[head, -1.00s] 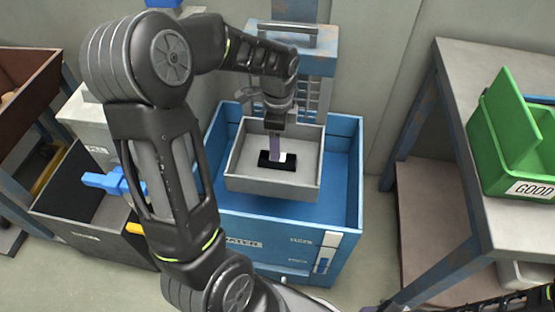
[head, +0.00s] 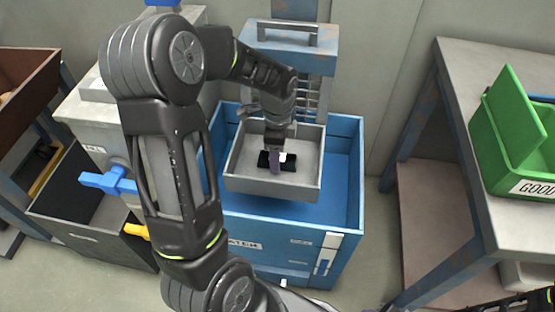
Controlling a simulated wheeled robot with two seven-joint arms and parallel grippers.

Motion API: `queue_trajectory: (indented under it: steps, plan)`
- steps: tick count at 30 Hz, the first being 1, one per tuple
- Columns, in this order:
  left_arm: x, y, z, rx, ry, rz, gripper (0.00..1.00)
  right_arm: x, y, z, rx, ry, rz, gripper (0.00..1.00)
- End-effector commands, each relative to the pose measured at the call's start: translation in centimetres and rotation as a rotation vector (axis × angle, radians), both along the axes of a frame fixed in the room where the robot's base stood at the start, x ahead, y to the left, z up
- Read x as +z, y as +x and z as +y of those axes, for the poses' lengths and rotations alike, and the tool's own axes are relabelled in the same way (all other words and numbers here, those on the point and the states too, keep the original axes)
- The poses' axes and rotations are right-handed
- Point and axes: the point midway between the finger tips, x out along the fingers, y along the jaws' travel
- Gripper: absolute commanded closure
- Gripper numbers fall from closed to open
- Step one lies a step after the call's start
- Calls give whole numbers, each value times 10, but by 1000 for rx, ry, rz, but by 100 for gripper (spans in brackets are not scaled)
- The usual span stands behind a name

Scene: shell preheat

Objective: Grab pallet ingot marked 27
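A small black block (head: 291,164) with a white mark lies on the floor of a grey open tray (head: 245,182). It may be the pallet ingot; no number can be read on it. My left gripper (head: 275,165) points down into the tray. Its purplish-grey fingers are in front of the block and hide its middle. Whether they touch the block or are closed on it cannot be told. My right arm shows only as a dark strip along the bottom right edge, and its gripper cannot be made out clearly.
The tray sits in a blue open-topped housing (head: 342,205) with raised walls. A blue frame with a handle (head: 287,32) stands behind it. A green bin marked GOOD (head: 510,150) is on the grey table (head: 465,75) at right. A dark bin and a blue valve handle (head: 108,183) are at left.

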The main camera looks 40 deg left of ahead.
Motion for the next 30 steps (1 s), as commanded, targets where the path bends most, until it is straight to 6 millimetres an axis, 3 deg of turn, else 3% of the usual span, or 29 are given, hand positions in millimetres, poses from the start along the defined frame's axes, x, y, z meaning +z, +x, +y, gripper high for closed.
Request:
queue_trajectory:
  steps: [5,27,30]
  plan:
    - [0,0,0,0,0,0,39,0,0,0,0,0,0,64]
    - [0,0,0,0,0,0,100,0,0,0,0,0,0,64]
    - [0,0,0,0,0,0,100,0,0,0,0,0,0,64]
